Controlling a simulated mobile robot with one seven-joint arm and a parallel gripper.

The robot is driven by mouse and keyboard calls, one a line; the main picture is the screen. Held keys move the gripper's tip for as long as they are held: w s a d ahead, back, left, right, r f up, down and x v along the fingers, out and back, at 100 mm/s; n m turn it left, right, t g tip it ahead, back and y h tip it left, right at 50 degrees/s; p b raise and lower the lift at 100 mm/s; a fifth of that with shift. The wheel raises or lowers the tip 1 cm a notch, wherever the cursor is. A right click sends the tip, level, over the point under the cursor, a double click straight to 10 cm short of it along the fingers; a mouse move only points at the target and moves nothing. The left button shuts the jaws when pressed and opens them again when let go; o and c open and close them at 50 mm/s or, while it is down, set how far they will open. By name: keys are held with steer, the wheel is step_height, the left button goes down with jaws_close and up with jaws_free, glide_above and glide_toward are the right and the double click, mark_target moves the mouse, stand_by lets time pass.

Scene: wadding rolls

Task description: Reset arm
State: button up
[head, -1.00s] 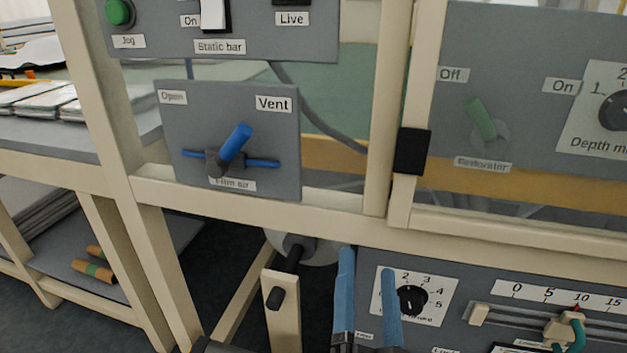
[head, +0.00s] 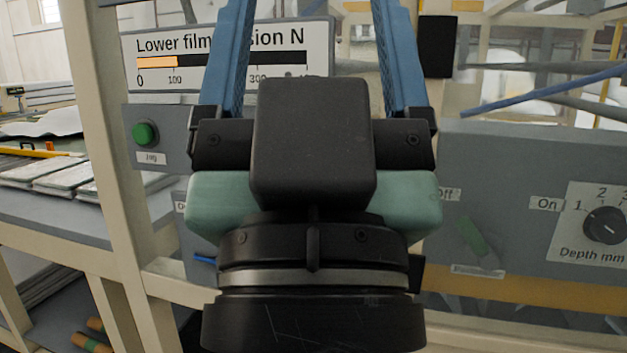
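My gripper (head: 312,50) is raised in the middle of the head view, with its black and green body close to the camera. Its two blue fingers point up and stand wide apart, with nothing seen between them. Their tips are cut off by the top edge. The gripper stands in front of the machine's panels and hides most of the film air panel and the static bar switch.
A cream frame post (head: 118,180) stands left of my gripper. A green jog button (head: 145,133) and a film tension gauge (head: 228,58) are behind it. At right is a grey panel with a depth dial (head: 604,226). A worktable with stacked packs (head: 75,178) is at far left.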

step_height(320, 180, up, 20)
steer(key=p, duration=1.7)
steer(key=shift+f+p, duration=0.15)
steer(key=shift+p, duration=0.2)
steer(key=shift+f, duration=0.15)
